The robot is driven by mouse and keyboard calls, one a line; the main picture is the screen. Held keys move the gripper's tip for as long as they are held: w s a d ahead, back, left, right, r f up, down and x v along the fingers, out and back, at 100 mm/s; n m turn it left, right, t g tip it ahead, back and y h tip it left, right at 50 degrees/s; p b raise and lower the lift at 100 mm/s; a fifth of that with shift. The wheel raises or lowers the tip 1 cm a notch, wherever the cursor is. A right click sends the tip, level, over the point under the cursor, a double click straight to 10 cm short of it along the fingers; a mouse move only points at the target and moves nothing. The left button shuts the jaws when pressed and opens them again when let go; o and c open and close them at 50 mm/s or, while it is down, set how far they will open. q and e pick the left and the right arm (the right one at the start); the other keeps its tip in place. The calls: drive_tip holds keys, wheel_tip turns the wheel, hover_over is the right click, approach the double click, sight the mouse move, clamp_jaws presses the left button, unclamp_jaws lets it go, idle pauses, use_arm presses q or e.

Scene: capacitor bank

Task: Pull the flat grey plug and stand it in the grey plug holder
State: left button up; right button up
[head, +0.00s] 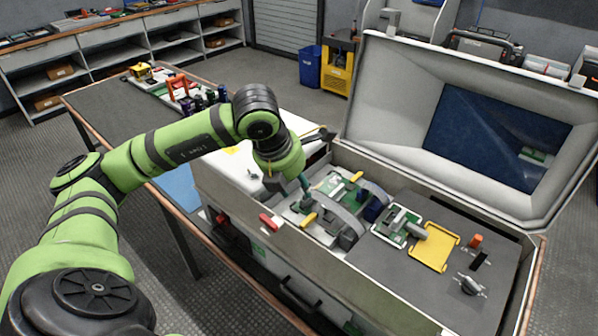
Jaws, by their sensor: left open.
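My left gripper (291,187) is open at the left end of the open case, above the green and white circuit boards (335,186). My wrist hides part of it, and I cannot tell if it touches anything. Two wide grey bands arch over the boards, one nearer (338,217) and one farther right (374,190). A dark grey block (349,238) sits at the near band's lower end; it may be the flat grey plug, but I cannot tell for certain. I cannot pick out the grey plug holder. My right gripper is not in view.
The case's raised lid (394,92) stands behind the boards. A yellow frame (435,246), an orange knob (475,241) and a small grey fitting (470,285) are on the dark panel to the right. A tray of coloured parts (186,95) is on the workbench (112,112) behind my arm.

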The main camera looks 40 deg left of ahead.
sight(303, 197)
use_arm(q)
drive_tip(key=p+x, duration=0.1)
drive_tip(key=x, duration=0.2)
drive_tip(key=shift+w+f, duration=0.1)
drive_tip(key=shift+f, duration=0.25)
drive_tip(key=shift+w+d+f, duration=0.1)
drive_tip(key=shift+w+f, duration=0.2)
drive_tip(key=shift+f, duration=0.35)
clamp_jaws()
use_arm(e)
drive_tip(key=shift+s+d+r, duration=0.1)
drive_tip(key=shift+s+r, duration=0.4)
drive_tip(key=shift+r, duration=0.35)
